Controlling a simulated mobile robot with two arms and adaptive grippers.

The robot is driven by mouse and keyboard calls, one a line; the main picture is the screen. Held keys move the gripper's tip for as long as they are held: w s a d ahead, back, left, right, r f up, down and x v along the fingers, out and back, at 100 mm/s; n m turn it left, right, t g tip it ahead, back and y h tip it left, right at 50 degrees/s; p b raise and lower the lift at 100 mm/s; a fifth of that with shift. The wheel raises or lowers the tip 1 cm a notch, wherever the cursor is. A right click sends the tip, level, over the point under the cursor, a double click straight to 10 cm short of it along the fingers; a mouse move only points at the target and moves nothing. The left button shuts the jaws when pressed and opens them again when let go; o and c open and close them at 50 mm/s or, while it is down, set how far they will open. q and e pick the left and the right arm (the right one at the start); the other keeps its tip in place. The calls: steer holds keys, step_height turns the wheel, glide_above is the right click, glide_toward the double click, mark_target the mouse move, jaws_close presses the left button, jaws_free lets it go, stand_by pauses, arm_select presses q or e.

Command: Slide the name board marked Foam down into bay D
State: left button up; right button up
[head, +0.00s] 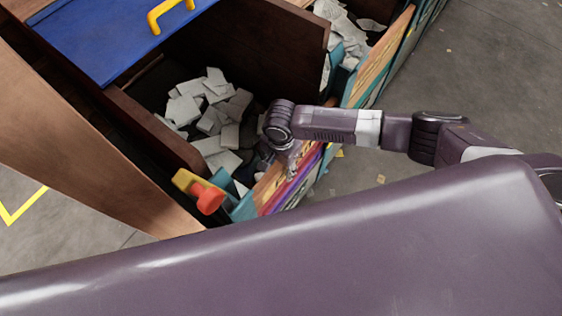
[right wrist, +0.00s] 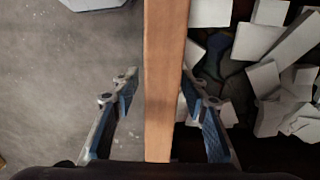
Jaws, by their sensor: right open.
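My right gripper (head: 291,160) is over the front of a bay filled with pale scraps, at a board with coloured stripes (head: 292,188). In the right wrist view, the right gripper (right wrist: 163,92) is open, with one finger on each side of a long wooden board edge (right wrist: 165,40). Both fingers look apart from the wood. The striped face is partly hidden by the gripper, and I cannot read a name or bay letter on it. My left gripper is not in view.
Pale scraps (head: 212,112) lie in the bay behind the board. A dark wooden divider (head: 285,40) separates it from another bay with scraps (head: 345,35). A red knob on a yellow bracket (head: 209,200) is at the near corner. Grey floor (head: 480,80) is mostly clear at right.

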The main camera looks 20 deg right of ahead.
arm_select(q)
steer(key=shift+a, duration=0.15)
arm_select(e)
steer(key=shift+f, duration=0.8)
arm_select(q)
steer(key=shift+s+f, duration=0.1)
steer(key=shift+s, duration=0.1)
arm_select(e)
steer(key=shift+c, duration=0.7)
jaws_close()
steer(key=c, duration=0.7)
jaws_free()
jaws_close()
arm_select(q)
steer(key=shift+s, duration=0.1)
